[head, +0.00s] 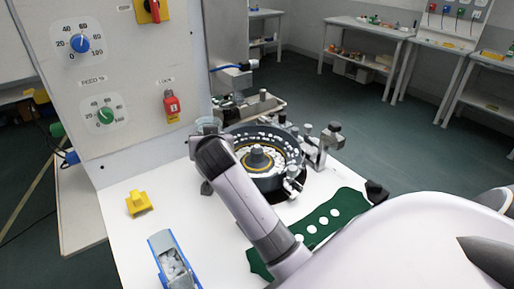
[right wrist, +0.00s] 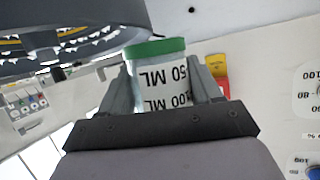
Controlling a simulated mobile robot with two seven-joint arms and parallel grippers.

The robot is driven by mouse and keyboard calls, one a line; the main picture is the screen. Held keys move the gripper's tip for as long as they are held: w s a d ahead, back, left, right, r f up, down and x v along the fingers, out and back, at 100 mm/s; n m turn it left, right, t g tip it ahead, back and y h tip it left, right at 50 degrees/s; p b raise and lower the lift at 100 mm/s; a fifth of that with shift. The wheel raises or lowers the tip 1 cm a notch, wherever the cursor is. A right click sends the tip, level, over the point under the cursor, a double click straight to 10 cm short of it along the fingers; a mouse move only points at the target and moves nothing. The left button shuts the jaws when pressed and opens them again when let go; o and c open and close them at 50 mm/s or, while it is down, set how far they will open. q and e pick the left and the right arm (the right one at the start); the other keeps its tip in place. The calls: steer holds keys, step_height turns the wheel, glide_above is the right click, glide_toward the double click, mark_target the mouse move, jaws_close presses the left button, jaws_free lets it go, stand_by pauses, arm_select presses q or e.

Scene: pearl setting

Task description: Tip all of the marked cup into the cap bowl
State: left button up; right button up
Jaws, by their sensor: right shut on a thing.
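The marked cup is clear with a green band at its base, and black "50 ML" and "100 ML" marks show in the right wrist view (right wrist: 163,78). My right gripper (right wrist: 158,86) is shut on its sides. The marks and the wall panel lettering both appear inverted there, so the cup looks about upright. In the head view the cup's top (head: 208,123) shows behind my wrist, at the left edge of the cap bowl (head: 245,175). The bowl is round and dark, with many white pieces around a central hub. The cup's contents cannot be made out. My left gripper is out of view.
A panel with dials (head: 80,43) and a red switch (head: 171,105) stands left of the bowl. Metal fixtures (head: 322,145) stand right of the bowl.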

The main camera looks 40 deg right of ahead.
steer(key=shift+s+d+r+m+t+y, duration=0.3)
steer(key=shift+d+r+m+y, duration=0.25)
steer(key=shift+d+m+y, duration=0.35)
steer(key=shift+s+d+f+m+t+y, duration=0.2)
steer(key=shift+d+f+m+y, duration=0.2)
steer(key=shift+m, duration=0.2)
steer(key=shift+s+d+f+m+t+y, duration=0.1)
steer(key=shift+s+d+f+m+y, duration=0.15)
steer(key=shift+d+m, duration=0.3)
steer(key=shift+r+m, duration=0.15)
steer(key=shift+m, duration=0.2)
steer(key=shift+d+r+m+y, duration=0.1)
steer(key=shift+r+m+y, duration=0.1)
steer(key=shift+m+y, duration=0.1)
steer(key=shift+f+m+t+y, duration=0.3)
steer(key=shift+m+t, duration=0.1)
steer(key=shift+m, duration=0.2)
steer(key=shift+r+m+t+y, duration=0.35)
steer(key=shift+r+m+t, duration=0.05)
steer(key=shift+m, duration=0.2)
steer(key=shift+f+m+t, duration=0.3)
steer(key=shift+m, duration=0.4)
stand_by(0.7)
steer(key=shift+s+d+f+m+y, duration=0.2)
steer(key=shift+d+m+y, duration=0.1)
steer(key=shift+d, duration=0.15)
steer(key=shift+s+d+f+m+y, duration=0.2)
steer(key=shift+d+m, duration=0.1)
steer(key=shift+d, duration=0.15)
